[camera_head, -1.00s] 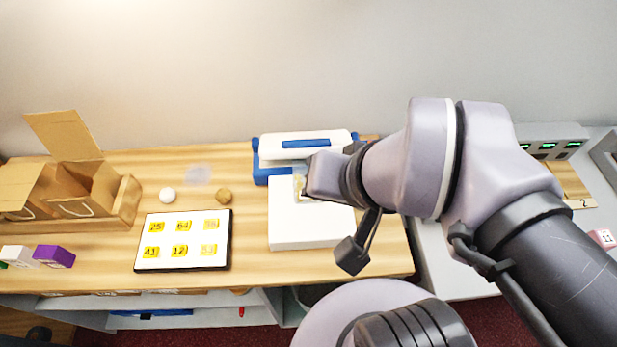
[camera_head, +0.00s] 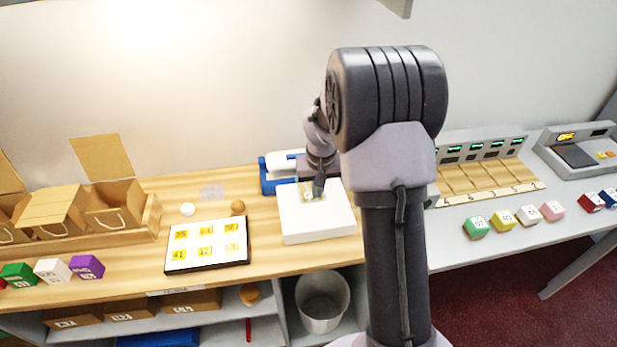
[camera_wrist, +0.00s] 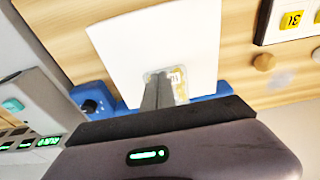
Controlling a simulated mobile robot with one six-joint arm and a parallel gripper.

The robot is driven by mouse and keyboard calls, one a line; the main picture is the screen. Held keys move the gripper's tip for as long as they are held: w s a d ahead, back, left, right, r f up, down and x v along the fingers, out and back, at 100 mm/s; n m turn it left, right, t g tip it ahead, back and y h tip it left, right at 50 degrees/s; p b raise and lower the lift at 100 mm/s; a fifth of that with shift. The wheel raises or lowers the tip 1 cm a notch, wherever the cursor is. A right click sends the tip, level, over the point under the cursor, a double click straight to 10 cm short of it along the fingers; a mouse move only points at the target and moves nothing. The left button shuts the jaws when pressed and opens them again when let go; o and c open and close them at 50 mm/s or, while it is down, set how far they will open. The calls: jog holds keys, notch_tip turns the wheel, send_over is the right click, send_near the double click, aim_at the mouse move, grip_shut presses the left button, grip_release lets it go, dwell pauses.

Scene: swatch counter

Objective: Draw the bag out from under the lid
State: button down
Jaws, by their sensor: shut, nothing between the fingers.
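The small clear bag (camera_head: 307,194) with yellow contents lies on the white platform (camera_head: 325,224) in front of the blue and white sealer (camera_head: 272,176). The bag also shows in the wrist view (camera_wrist: 181,82), near the platform's sealer-side edge. My gripper (camera_head: 318,190) is shut and empty, its fingertips over the bag and hiding part of it. In the wrist view my gripper (camera_wrist: 158,76) overlaps the bag; I cannot tell whether it touches.
A tray of yellow numbered tiles (camera_head: 207,267) lies left of the platform. A white ball (camera_head: 187,209), a brown knob-like piece (camera_head: 237,207) and a clear sheet (camera_head: 212,192) lie behind it. Open cardboard boxes (camera_head: 112,218) stand far left. A bin (camera_head: 322,302) stands below.

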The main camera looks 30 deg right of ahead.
jog(key=w, duration=0.2)
jog(key=w+d, duration=0.1)
jog(key=w, duration=0.3)
jog(key=shift+w+d+b, duration=0.15)
jog(key=shift+d+b, duration=0.2)
jog(key=shift+b, duration=0.05)
jog(key=shift+f+b, duration=0.55)
jog(key=shift+f, duration=0.1)
jog(key=shift+s+a+f, duration=0.1)
jog(key=shift+s+f, duration=0.05)
jog(key=shift+s, duration=0.2)
